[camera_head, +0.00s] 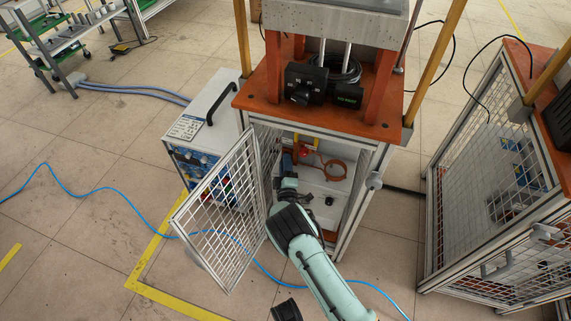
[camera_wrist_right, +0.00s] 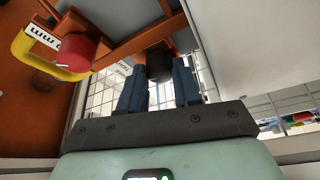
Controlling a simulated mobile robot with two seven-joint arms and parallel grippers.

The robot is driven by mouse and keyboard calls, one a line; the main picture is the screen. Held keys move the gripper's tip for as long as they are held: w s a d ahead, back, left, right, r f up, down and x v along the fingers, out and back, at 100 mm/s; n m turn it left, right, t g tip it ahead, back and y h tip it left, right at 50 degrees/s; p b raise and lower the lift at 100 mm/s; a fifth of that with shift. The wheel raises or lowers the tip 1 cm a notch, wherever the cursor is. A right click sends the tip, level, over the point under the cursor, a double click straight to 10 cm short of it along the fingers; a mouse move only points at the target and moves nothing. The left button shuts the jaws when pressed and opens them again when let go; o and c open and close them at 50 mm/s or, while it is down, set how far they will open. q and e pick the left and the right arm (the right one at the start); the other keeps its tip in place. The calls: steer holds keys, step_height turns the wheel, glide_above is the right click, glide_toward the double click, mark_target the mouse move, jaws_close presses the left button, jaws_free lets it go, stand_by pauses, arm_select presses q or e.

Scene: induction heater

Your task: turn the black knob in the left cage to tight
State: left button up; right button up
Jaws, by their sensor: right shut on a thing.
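The left cage (camera_head: 357,212) stands under an orange-topped frame, with its mesh door (camera_head: 216,212) swung open to the left. My right arm reaches through the opening, and its gripper (camera_head: 288,162) is inside the cage. In the right wrist view, the blue fingers of the right gripper (camera_wrist_right: 158,82) are shut on the black knob (camera_wrist_right: 158,66), one finger on each side. The knob sits under an orange part. In the head view the knob is hidden or too small to make out. My left gripper is not recognisable in either view.
A red round part (camera_wrist_right: 88,50) with a yellow bracket (camera_wrist_right: 38,45) is left of the fingers in the wrist view. A white unit (camera_head: 203,125) stands left of the cage. A second mesh cage (camera_head: 495,190) stands at right. A blue hose (camera_head: 110,221) crosses the floor.

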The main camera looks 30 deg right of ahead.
steer(key=m+h, duration=0.1)
steer(key=m, duration=0.2)
steer(key=m+h, duration=0.1)
steer(key=m, duration=0.1)
steer(key=shift+w+a+f+m, duration=0.1)
steer(key=shift+f+m, duration=0.05)
steer(key=shift+m, duration=0.25)
steer(key=shift+t, duration=0.3)
steer(key=o, duration=1.1)
steer(key=shift+c, duration=0.2)
